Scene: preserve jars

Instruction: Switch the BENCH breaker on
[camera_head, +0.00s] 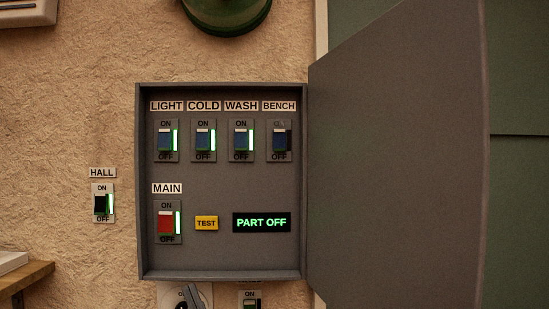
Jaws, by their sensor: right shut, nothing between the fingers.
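The BENCH breaker (280,143) is a blue switch at the right end of the top row in the open grey breaker box (222,274). The strip beside it is dark, while the strips of its neighbours glow green. Its exact lever position is hard to tell at this size. The display (262,223) reads PART OFF in green. My left gripper is out of view.
LIGHT (165,141), COLD (203,141) and WASH (240,141) breakers stand left of BENCH. Below are the red MAIN breaker (166,222) and yellow TEST button (206,223). The box door (395,160) stands open at right. A HALL switch (101,205) is left.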

